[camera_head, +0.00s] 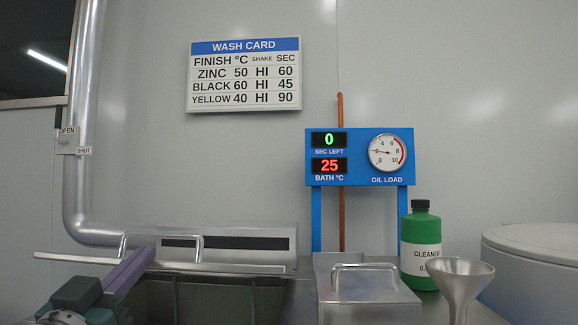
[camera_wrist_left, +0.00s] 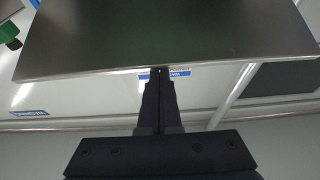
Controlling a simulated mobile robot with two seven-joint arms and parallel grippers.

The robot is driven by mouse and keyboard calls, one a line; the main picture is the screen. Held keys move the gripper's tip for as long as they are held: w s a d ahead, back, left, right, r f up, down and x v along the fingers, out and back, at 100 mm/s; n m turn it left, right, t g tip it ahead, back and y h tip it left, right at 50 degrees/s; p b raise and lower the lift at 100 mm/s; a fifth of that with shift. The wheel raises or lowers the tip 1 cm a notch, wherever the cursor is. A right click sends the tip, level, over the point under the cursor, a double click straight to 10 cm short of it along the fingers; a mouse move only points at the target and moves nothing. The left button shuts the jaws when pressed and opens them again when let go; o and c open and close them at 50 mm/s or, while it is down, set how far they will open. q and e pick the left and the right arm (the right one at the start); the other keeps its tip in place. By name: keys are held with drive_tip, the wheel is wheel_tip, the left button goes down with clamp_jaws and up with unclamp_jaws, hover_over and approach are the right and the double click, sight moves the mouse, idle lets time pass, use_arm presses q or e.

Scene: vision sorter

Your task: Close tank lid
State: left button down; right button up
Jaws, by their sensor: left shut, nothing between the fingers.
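A thin steel lid (camera_head: 240,268) with a raised bar handle (camera_head: 160,236) shows nearly edge-on at lower left in the head view. Below its edge is a dark grey-green tank (camera_head: 215,298); I cannot tell how much of its opening the lid covers. My left gripper (camera_head: 145,255) comes in from the lower left, and its purple fingers reach the lid's edge beside the handle. In the left wrist view the shut, empty fingertips (camera_wrist_left: 159,72) are at the edge of a broad dark steel plate (camera_wrist_left: 165,40), seemingly the lid. Contact is unclear. My right gripper is not in view.
A smaller steel box with a handled cover (camera_head: 367,295) stands to the right. Beyond it are a steel funnel (camera_head: 460,285), a green cleaner bottle (camera_head: 421,240) and a white drum (camera_head: 535,260). A blue display panel (camera_head: 358,178) stands behind; a pipe (camera_head: 80,150) runs down the left wall.

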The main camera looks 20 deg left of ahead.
use_arm(q)
drive_tip(key=f+b, duration=0.2)
drive_tip(key=b, duration=0.1)
drive_tip(key=s+f+t+b, duration=0.1)
drive_tip(key=f+b, duration=0.1)
drive_tip(key=f, duration=0.1)
drive_tip(key=f+t+b, duration=0.1)
drive_tip(key=f+b, duration=0.1)
drive_tip(key=b, duration=0.1)
drive_tip(key=shift+s+d+f+y+b, duration=0.15)
drive_tip(key=shift+s+d+y+b, duration=0.05)
drive_tip(key=shift+s+y+b, duration=0.15)
